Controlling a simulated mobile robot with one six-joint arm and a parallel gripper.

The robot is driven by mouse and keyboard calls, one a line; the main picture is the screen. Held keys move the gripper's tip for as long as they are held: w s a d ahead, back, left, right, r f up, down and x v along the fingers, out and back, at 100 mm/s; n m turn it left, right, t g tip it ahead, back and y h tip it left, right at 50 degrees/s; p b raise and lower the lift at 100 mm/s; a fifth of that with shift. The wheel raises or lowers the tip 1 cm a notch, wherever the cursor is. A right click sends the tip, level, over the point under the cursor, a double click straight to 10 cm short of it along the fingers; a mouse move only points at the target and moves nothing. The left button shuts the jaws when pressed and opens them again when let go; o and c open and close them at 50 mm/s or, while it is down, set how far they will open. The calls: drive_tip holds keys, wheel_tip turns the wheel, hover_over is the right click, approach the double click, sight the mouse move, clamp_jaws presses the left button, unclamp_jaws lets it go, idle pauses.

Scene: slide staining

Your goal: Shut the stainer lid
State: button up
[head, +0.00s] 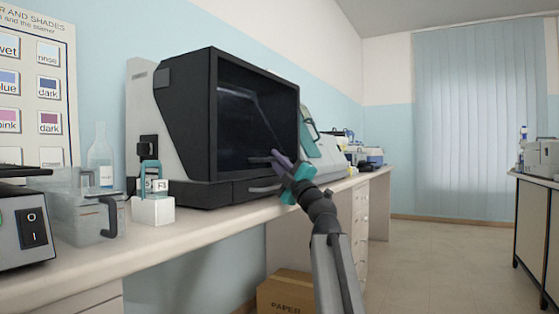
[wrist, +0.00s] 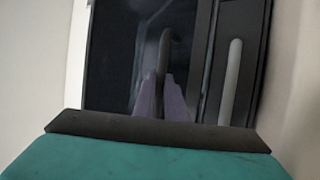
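The stainer (head: 170,120) is a large black and white machine on the bench. Its dark glazed lid (head: 235,115) hangs down over the front; I cannot tell whether it is fully shut. The lid also fills much of the wrist view (wrist: 112,60). A dark lid handle (head: 258,159) runs along its lower edge. My gripper (head: 277,157) has purple fingers, with the lid handle (wrist: 166,50) between them in the wrist view. The fingers are close together and look shut on it, partly hiding it.
A grey handle (wrist: 232,80) is on the stainer's lower front panel, close beside my fingers. A white slide rack (head: 153,208) and a clear tank (head: 80,215) stand left of the stainer. A cardboard box (head: 285,292) is under the bench. The floor at right is clear.

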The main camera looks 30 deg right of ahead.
drive_tip(key=p+v, duration=0.2)
drive_tip(key=v, duration=1.1)
drive_tip(key=shift+s+f+p, duration=0.2)
drive_tip(key=shift+s+p, duration=0.15)
drive_tip(key=shift+p, duration=0.05)
drive_tip(key=shift+d, duration=0.1)
drive_tip(key=shift+s, duration=0.1)
idle(0.4)
